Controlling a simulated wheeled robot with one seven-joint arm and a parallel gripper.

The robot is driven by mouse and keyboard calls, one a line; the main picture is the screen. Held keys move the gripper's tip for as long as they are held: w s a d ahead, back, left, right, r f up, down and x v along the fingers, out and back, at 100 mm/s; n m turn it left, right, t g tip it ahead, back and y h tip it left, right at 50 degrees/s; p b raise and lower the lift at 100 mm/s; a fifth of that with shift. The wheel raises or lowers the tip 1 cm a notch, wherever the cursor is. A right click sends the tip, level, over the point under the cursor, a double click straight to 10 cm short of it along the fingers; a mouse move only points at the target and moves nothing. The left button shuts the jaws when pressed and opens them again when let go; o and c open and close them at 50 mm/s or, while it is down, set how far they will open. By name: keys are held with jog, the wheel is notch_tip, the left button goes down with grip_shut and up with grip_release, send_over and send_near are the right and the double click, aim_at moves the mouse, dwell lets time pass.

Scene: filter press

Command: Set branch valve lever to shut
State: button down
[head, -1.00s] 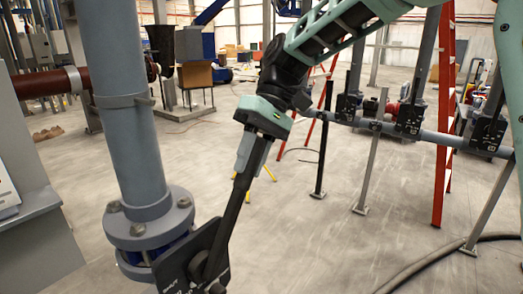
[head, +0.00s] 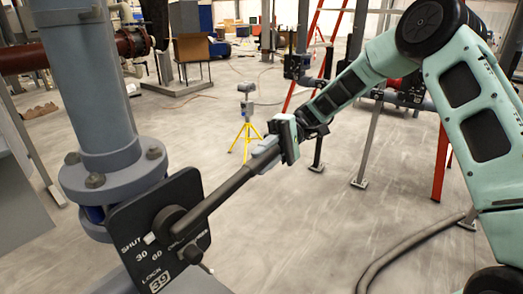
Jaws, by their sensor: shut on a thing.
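The branch valve lever (head: 222,192) is a long dark bar that slants up and right from its round hub. The hub sits on a black dial plate (head: 130,262) marked SHUT, 30, 60, LOCK and 39; part of the lettering is hidden. A small white pointer (head: 150,239) at the hub lies close to the SHUT and 30 marks. My gripper (head: 266,154) is shut on the lever near its outer end.
A grey vertical pipe (head: 88,85) with a bolted flange (head: 115,180) stands directly behind the plate. A yellow tripod (head: 246,132) and a red ladder (head: 441,160) stand farther back. A dark hose (head: 400,245) lies on the floor at right.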

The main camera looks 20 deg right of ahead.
jog(key=shift+f+g+y+b, duration=0.4)
jog(key=shift+f+y+b, duration=0.2)
jog(key=shift+f, duration=0.85)
jog(key=c, duration=1.1)
grip_release()
jog(key=shift+f, duration=0.15)
jog(key=b+v, duration=0.4)
jog(key=v, duration=1.3)
jog(key=shift+w+d, duration=0.2)
